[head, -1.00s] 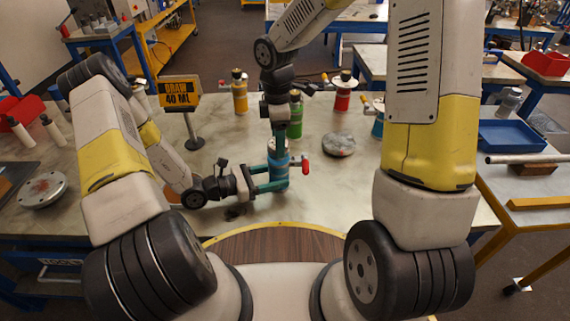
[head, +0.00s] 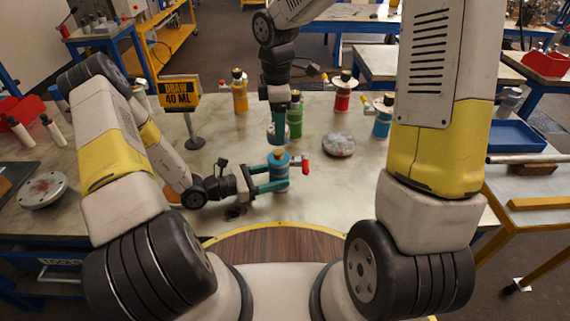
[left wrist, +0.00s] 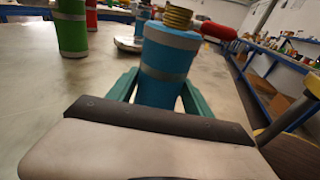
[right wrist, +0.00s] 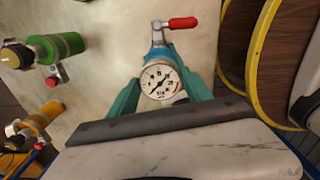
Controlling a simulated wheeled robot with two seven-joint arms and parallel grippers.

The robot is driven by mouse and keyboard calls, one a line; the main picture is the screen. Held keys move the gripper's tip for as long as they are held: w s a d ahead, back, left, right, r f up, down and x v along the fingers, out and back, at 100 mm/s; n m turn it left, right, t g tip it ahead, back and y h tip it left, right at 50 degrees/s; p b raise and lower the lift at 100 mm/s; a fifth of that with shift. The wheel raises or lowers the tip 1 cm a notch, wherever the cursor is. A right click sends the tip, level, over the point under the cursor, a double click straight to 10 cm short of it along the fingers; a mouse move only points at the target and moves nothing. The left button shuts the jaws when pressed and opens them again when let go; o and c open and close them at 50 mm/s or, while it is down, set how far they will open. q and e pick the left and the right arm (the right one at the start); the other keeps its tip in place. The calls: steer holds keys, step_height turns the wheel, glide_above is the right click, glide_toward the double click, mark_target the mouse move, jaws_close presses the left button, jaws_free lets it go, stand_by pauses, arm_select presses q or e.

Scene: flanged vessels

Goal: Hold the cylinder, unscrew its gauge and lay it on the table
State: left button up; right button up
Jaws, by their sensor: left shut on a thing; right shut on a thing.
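The blue cylinder (head: 279,172) stands on the table with its red-handled valve (head: 303,167) pointing right. My left gripper (head: 278,176) is shut around its body, and the green fingers also show in the left wrist view (left wrist: 160,90). The cylinder's brass threaded neck (left wrist: 178,17) is bare on top. My right gripper (head: 278,125) is shut on the round white-faced gauge (right wrist: 159,82), apart from the neck and above it. In the head view the gauge is partly hidden by the fingers.
Green (head: 295,119), yellow (head: 239,95), red (head: 343,95) and another blue (head: 382,122) vessel stand behind. A grey flange disc (head: 339,144) lies to the right. A "DRAW 40 ML" sign (head: 180,93) stands at left. Bare table lies right of the held cylinder.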

steer(key=shift+r, duration=0.65)
arm_select(q)
steer(key=o, duration=1.2)
steer(key=shift+o, duration=0.2)
